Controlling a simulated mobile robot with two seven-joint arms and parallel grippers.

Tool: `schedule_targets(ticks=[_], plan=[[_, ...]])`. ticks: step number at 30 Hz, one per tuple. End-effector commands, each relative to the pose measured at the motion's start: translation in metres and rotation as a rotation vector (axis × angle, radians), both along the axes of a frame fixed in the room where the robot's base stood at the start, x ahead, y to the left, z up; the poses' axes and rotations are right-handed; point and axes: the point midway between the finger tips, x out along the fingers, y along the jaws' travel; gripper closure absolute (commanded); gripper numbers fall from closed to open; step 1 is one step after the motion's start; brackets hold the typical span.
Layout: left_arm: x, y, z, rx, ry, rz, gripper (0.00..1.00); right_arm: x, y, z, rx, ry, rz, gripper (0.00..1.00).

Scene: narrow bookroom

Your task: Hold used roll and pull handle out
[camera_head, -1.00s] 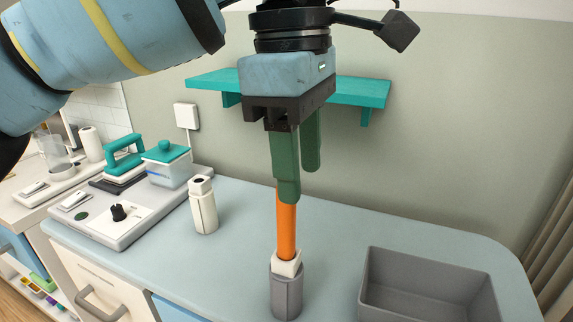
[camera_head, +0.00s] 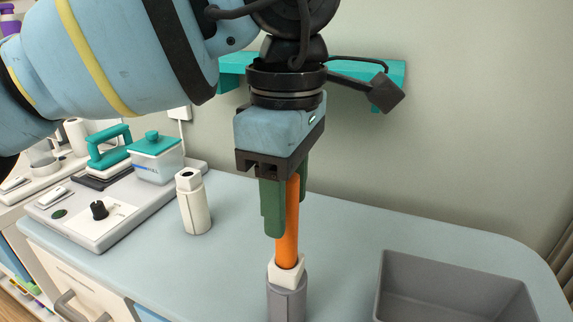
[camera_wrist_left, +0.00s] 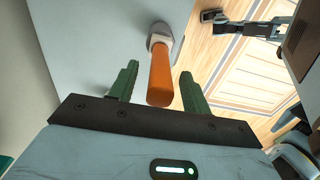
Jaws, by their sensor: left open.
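An orange handle (camera_head: 287,232) stands upright on the counter, its lower end in a white collar (camera_head: 286,272) at the top of a grey roll (camera_head: 287,301). My left gripper (camera_head: 284,208) points down over the handle with its green fingers apart. In the left wrist view the handle (camera_wrist_left: 160,82) stands between the two open fingers, with a visible gap on each side. The roll's lower end is cut off by the picture edge. My right gripper does not show clearly in any view.
A white roll-like cylinder (camera_head: 194,205) stands to the left on the blue counter (camera_head: 350,228). A grey open bin (camera_head: 455,283) is at the right. A grey station with a knob (camera_head: 99,211) is at the far left. A teal shelf (camera_head: 236,66) hangs behind.

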Motion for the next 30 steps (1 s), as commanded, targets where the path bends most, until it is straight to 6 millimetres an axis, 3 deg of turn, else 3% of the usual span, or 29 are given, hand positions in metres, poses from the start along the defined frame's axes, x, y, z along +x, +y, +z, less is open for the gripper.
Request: schedule_targets(ticks=[6,16,27,30], plan=[[0.0,0.0,-0.017,0.0,0.0,-0.001,0.52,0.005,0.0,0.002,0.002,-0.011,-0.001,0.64],[0.0,0.0,-0.019,0.0,0.0,0.0,0.53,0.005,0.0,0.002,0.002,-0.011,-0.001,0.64],[0.0,0.0,-0.019,0.0,0.0,-0.001,1.0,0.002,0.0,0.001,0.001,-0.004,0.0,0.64],[0.0,0.0,-0.019,-0.001,0.0,-0.001,1.0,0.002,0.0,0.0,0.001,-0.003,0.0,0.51]])
